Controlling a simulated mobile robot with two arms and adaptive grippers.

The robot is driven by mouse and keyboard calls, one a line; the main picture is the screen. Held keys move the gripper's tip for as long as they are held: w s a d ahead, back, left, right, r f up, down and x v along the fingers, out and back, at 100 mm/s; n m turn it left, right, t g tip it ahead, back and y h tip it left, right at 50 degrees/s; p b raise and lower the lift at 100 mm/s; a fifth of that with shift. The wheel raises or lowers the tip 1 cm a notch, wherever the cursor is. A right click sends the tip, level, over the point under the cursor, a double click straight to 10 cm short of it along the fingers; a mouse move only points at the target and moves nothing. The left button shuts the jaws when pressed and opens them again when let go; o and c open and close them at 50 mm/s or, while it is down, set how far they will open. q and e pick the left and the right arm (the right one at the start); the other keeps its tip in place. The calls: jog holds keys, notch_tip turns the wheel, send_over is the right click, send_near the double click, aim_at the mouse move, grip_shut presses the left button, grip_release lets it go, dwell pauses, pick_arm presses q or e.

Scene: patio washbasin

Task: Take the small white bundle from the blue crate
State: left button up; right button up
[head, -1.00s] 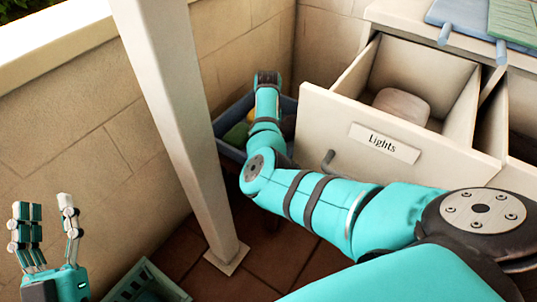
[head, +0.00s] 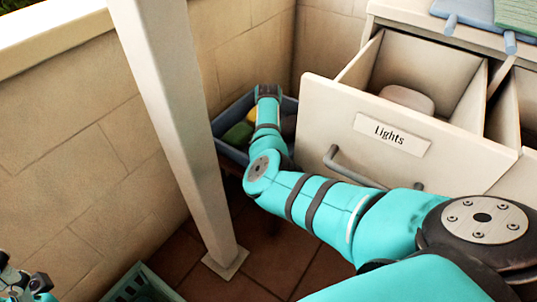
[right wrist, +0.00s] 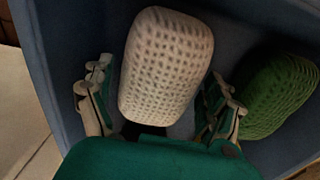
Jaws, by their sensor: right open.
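The small white bundle (right wrist: 167,65), with a woven dimpled surface, lies in the blue crate (right wrist: 55,60) in the right wrist view. My right gripper (right wrist: 158,85) is open, with its fingers on either side of the bundle; whether they touch it I cannot tell. In the head view, my right arm reaches down into the blue crate (head: 231,153) in the corner and hides the bundle and the fingers. My left gripper (head: 22,283) shows only partly at the lower left edge, far from the crate.
A green bundle (right wrist: 280,95) lies right of the white one. A yellow item (head: 252,115) is also in the crate. The open "Lights" drawer (head: 345,105) stands close right of my arm. A white post (head: 180,120) rises on the left, with a green basket (head: 140,285) near its foot.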

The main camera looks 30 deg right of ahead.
jog(key=shift+c, duration=0.5)
jog(key=c, duration=0.9)
jog(key=shift+c, duration=0.2)
